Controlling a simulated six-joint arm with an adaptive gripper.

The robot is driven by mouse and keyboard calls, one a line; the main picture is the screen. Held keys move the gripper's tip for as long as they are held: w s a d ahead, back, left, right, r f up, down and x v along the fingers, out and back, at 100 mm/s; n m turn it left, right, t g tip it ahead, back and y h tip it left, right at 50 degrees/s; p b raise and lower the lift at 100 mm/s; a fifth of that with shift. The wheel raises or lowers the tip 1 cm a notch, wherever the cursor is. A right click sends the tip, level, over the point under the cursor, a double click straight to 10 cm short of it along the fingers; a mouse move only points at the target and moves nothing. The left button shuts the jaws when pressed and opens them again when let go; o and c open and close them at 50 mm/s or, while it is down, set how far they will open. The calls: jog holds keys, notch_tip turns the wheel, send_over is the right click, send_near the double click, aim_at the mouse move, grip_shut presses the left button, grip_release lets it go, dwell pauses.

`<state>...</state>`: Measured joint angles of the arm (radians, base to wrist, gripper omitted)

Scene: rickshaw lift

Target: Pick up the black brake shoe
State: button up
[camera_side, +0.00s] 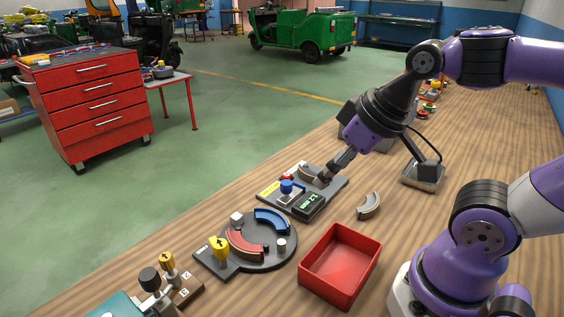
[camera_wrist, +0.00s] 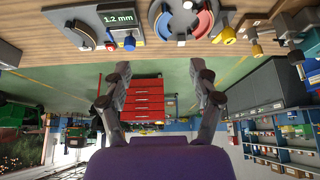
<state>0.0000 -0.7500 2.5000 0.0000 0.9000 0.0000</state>
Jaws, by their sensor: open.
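A curved grey-brown brake shoe (camera_side: 369,206) lies on the wooden bench, right of the gauge plate. Another curved piece (camera_side: 306,172), partly hidden, sits on the gauge plate (camera_side: 322,197) near my gripper (camera_side: 327,176). A red shoe (camera_side: 243,246) and a blue shoe (camera_side: 272,220) sit on a round dark plate (camera_side: 268,262); the red one (camera_wrist: 203,22) also shows in the wrist view. My gripper is at the gauge plate's back right; contact is unclear. In the wrist view its fingers (camera_wrist: 159,69) are spread, with nothing between them.
An empty red bin (camera_side: 340,264) stands at the bench front. The gauge has a "1.2 mm" display (camera_wrist: 118,18). A yellow knob (camera_side: 219,246) and small fixtures (camera_side: 168,265) stand at left. Bare bench lies around the loose shoe. A red tool cabinet (camera_side: 88,97) stands beyond.

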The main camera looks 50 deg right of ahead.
jog(key=shift+w, duration=0.1)
jog(key=n+g, duration=0.2)
jog(key=g, duration=0.4)
send_over(315, 173)
notch_tip(315, 173, down, 5)
jog(key=shift+n, duration=0.3)
notch_tip(315, 173, down, 5)
jog(key=shift+w+d+r, duration=0.1)
jog(key=shift+d+r, duration=0.05)
jog(key=f, duration=0.6)
jog(key=shift+a, duration=0.2)
grip_shut()
